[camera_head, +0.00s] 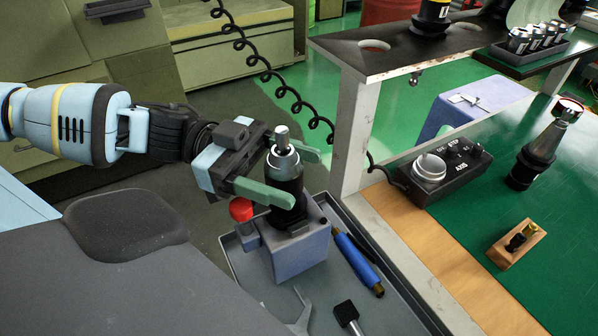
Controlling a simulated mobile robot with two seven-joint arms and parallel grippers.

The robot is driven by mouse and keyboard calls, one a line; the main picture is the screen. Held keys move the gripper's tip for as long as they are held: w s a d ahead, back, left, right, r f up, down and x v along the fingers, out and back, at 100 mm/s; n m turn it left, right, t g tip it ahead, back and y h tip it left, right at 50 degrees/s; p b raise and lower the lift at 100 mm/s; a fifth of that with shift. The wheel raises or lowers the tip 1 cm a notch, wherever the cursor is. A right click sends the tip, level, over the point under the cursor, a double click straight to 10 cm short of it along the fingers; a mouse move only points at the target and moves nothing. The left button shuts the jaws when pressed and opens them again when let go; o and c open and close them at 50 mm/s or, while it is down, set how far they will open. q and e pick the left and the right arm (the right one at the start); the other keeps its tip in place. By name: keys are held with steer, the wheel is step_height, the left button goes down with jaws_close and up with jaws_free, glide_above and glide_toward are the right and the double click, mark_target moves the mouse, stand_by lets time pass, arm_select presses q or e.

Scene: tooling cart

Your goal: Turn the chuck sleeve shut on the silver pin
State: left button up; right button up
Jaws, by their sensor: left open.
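The black chuck sleeve (287,181) stands upright on a blue-grey block (300,255), with a silver collar at its top. The silver pin (282,136) stands upright out of the top of the chuck. My left gripper (304,178) comes in from the left and is open, with its green fingers on the near and far sides of the chuck. The near finger hides part of the sleeve. I cannot tell whether either finger touches it. My right gripper is not in view.
The block stands in a grey tray (402,318) beside a red-capped part (241,209), a blue-handled tool (355,258) and a black-headed tool (346,313). To the right, a control box (440,170) with a coiled cable, another tool holder (540,150) and a small wooden block (516,246) stand on the bench.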

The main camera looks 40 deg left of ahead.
arm_select(q)
steer(key=shift+w+d, duration=0.15)
steer(key=shift+d, duration=0.35)
steer(key=shift+d+r, duration=0.1)
steer(key=shift+d, duration=0.05)
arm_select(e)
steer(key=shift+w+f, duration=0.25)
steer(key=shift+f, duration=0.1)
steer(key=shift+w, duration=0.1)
arm_select(q)
steer(key=shift+c, duration=0.5)
